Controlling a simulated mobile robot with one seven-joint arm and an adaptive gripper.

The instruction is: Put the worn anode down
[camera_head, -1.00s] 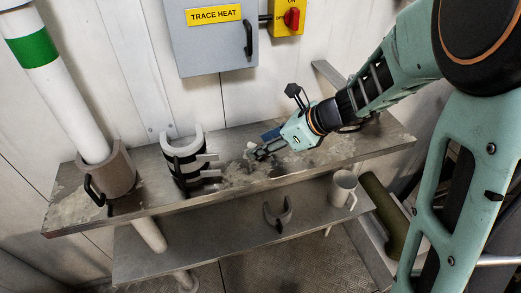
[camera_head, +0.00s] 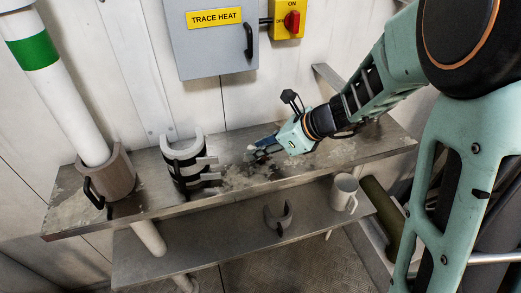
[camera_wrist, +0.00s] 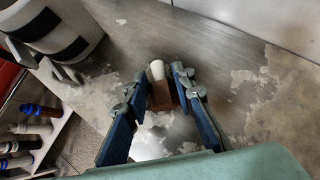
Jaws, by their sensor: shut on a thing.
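My gripper (camera_head: 257,155) is low over the upper metal shelf (camera_head: 330,155). In the wrist view, the two blue-grey fingers of my gripper (camera_wrist: 160,86) are shut on the worn anode (camera_wrist: 161,97), a small piece with a rusty brown block and a white rounded end. The fingers hide its sides. In the head view the anode is too small and covered to make out clearly. I cannot tell whether it touches the shelf.
A white half shell with black bands (camera_head: 183,161) stands left of my gripper. Further left, a brown collar (camera_head: 110,177) surrounds the white pipe (camera_head: 70,105). Worn shelf surface to the right is clear.

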